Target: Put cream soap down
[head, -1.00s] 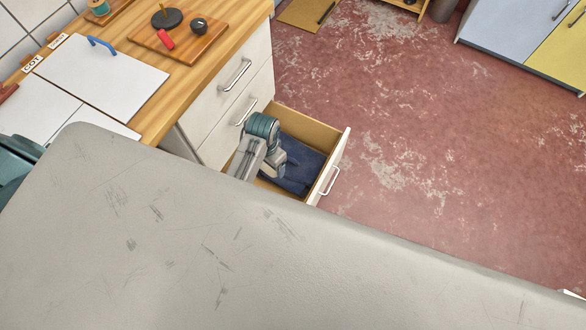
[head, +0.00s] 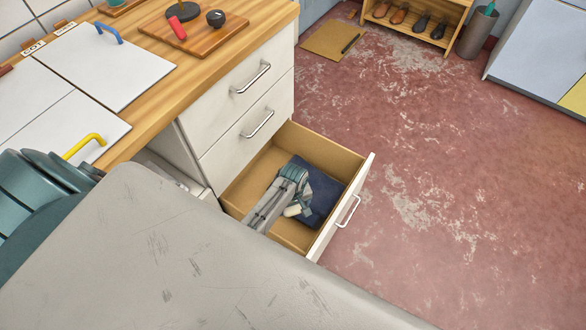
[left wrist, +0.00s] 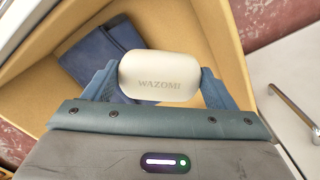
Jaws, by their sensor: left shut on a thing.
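The cream soap (left wrist: 160,76), a rounded block marked WAZOMI, is held between the fingers of my left gripper in the left wrist view. In the head view, a small cream part of it (head: 292,211) shows beside my left gripper (head: 298,203). The gripper is shut on the soap, over the inside of an open drawer (head: 252,180) with tan wooden walls. A folded dark blue cloth (head: 325,190) lies in the drawer, partly hidden by the gripper; it also shows in the left wrist view (left wrist: 88,58). I cannot tell whether the soap touches anything below. My right gripper is not in view.
Two closed white drawers (head: 235,115) stand beside the open one, under a wooden counter (head: 165,100). The counter carries white lids and a board (head: 195,38) with small items. A shoe rack (head: 418,25) and a mat (head: 330,40) lie beyond clear red floor (head: 450,180).

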